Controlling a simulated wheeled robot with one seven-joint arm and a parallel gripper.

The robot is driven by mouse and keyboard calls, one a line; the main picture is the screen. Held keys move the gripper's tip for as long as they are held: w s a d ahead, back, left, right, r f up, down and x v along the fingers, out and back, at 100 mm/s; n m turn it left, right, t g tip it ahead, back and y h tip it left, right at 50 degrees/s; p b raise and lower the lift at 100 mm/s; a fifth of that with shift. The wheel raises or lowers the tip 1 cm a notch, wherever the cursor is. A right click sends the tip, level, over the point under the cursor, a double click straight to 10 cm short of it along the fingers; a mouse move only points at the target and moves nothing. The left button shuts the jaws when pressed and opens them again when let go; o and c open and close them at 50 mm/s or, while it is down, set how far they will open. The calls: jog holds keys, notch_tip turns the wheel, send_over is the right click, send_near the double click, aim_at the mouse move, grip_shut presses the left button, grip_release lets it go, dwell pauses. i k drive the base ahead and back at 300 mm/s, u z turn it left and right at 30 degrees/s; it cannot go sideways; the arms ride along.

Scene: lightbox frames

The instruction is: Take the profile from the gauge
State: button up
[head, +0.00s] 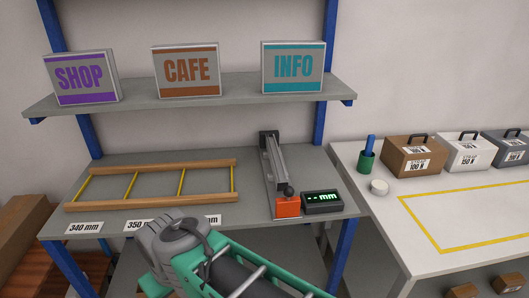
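The gauge sits on the grey bench, with a black end stop (268,137) at the back, an orange block (288,207) at the front and a digital display (322,201) reading "-- mm". A long grey metal profile (275,160) appears to lie along the gauge between the stop and the block; I cannot clearly tell it from the gauge's own rail. My green and grey arm crosses the bottom centre, in front of the bench. No gripper fingers show.
A wooden rack (150,203) with yellow dividers lies left of the gauge, empty, with length labels (84,228) along the bench's front edge. Above is a shelf (210,94) with SHOP, CAFE and INFO boxes. A white table (395,215) on the right holds several cases and a green cup (367,161).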

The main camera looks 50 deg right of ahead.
aim_at(279, 171)
jog(key=z, duration=0.5)
jog(key=i, duration=0.75)
jog(key=z, duration=1.1)
jog(key=i, duration=0.3)
jog(key=z, duration=0.35)
